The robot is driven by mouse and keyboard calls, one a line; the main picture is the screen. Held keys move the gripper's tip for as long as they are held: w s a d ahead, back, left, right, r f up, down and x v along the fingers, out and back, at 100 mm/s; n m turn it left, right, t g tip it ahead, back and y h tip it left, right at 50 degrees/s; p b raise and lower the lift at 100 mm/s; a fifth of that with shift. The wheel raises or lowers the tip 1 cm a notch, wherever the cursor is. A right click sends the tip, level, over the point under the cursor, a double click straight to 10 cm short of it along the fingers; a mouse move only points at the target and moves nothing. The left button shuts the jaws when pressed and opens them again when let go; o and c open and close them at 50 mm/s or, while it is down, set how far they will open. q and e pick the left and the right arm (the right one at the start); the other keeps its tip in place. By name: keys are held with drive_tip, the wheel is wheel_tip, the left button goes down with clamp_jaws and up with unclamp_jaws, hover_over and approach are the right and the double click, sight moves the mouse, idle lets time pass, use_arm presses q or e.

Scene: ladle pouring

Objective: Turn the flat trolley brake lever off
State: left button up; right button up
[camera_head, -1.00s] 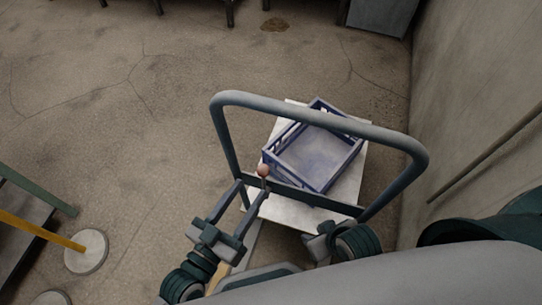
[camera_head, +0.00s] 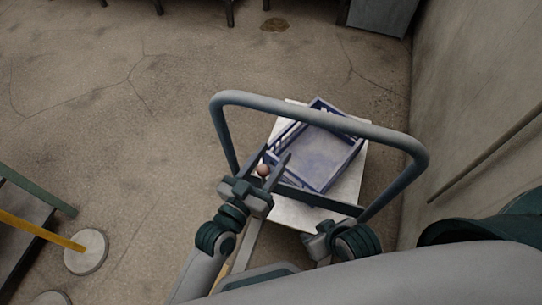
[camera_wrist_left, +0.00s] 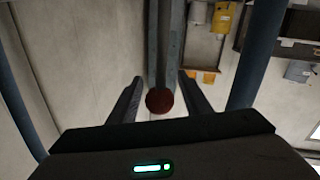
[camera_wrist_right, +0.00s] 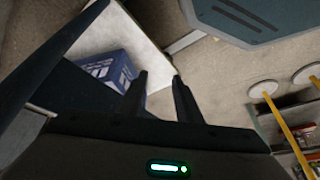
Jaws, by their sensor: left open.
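The flat trolley has a white deck (camera_head: 346,196) and a tall grey push handle (camera_head: 300,106). The brake lever's reddish-brown ball knob (camera_head: 263,170) is near the handle's lower left corner. My left gripper (camera_head: 275,156) is open, with its fingers on either side of the knob. In the left wrist view the knob (camera_wrist_left: 159,101) lies between the open fingers (camera_wrist_left: 160,76), with a gap on each side. The lever's shaft is mostly hidden. My right gripper (camera_head: 318,232) is low, by the deck's near edge; its fingers (camera_wrist_right: 160,76) stand apart and empty in the right wrist view.
A blue crate (camera_head: 352,158) sits on the deck. A concrete wall (camera_head: 470,90) rises on the right. The floor (camera_head: 110,110) left of the trolley is clear.

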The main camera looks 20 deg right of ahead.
use_arm(q)
clamp_jaws()
use_arm(e)
drive_tip(key=shift+s, duration=0.2)
drive_tip(key=shift+s+d, duration=0.1)
